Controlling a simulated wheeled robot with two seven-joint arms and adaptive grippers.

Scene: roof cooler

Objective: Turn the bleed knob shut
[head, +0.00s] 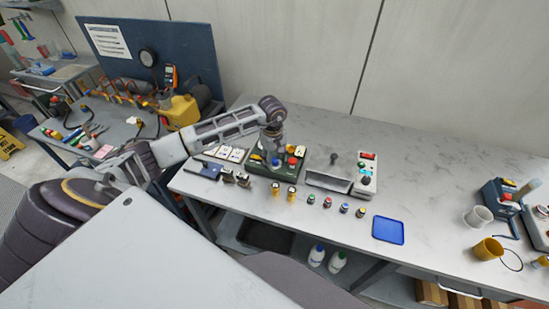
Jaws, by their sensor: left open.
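A dark green control box (262,168) stands on the long grey bench, with small knobs on its top. A red knob (292,160) sits on its right part, and a small blue knob (276,162) is just left of it. I cannot tell from this view which one is the bleed knob. My left gripper (273,147) points down over the box's top, open, just above the blue knob. Its wrist and fingers hide part of the box behind them, and I cannot tell whether the fingers touch anything. My right gripper is out of view.
Several small knobs and a blue mat (388,230) lie in front. A yellow cup (487,250) is far right. The bench's middle right is clear.

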